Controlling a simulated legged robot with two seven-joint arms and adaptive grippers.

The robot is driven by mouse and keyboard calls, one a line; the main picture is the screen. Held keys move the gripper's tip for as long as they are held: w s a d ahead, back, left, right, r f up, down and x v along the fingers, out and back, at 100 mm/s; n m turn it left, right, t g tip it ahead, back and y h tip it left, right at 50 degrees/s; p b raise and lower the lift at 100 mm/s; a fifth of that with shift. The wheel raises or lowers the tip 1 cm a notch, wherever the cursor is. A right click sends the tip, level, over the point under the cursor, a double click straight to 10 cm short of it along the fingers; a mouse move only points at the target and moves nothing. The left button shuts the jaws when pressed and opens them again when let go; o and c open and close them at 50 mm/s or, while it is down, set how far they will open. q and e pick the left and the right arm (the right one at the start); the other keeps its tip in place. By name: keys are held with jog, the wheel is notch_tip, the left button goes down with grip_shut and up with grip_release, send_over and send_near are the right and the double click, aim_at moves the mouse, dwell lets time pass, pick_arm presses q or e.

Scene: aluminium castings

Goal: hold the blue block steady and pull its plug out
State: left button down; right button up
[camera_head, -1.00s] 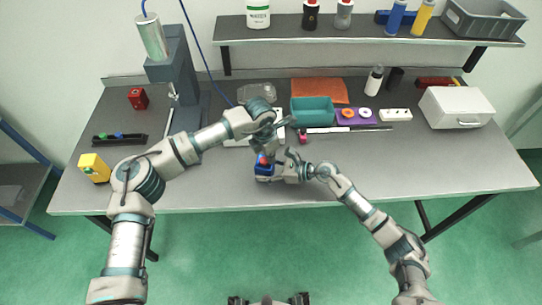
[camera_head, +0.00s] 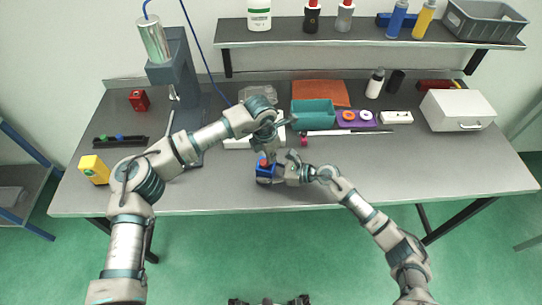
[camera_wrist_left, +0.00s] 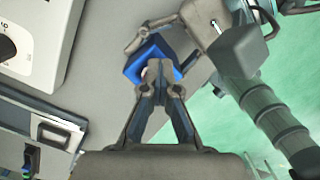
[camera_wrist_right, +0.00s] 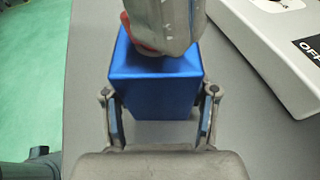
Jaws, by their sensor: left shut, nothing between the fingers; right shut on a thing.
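The blue block (camera_head: 265,174) is near the front edge of the table, left of the middle. My right gripper (camera_wrist_right: 161,112) is shut on it, with one finger on each side of the block (camera_wrist_right: 155,88). The red plug (camera_head: 264,162) shows at the top of the block; in the right wrist view only a red edge (camera_wrist_right: 130,32) shows. My left gripper (camera_wrist_left: 158,75) is shut and empty, its fingertips over the top of the block (camera_wrist_left: 150,55) close to the plug. Its fingers hide most of the plug, and I cannot tell if they touch it.
A teal bin (camera_head: 313,113), a purple tray with rings (camera_head: 357,118) and a white power strip (camera_head: 396,117) lie farther back. A grey press (camera_head: 178,80) stands at the left. A yellow block (camera_head: 94,169) is at the left front. The table's right front is clear.

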pick_arm(q)
jog(key=shift+r, duration=0.8)
dwell(0.4)
jog(key=c, duration=1.4)
grip_release()
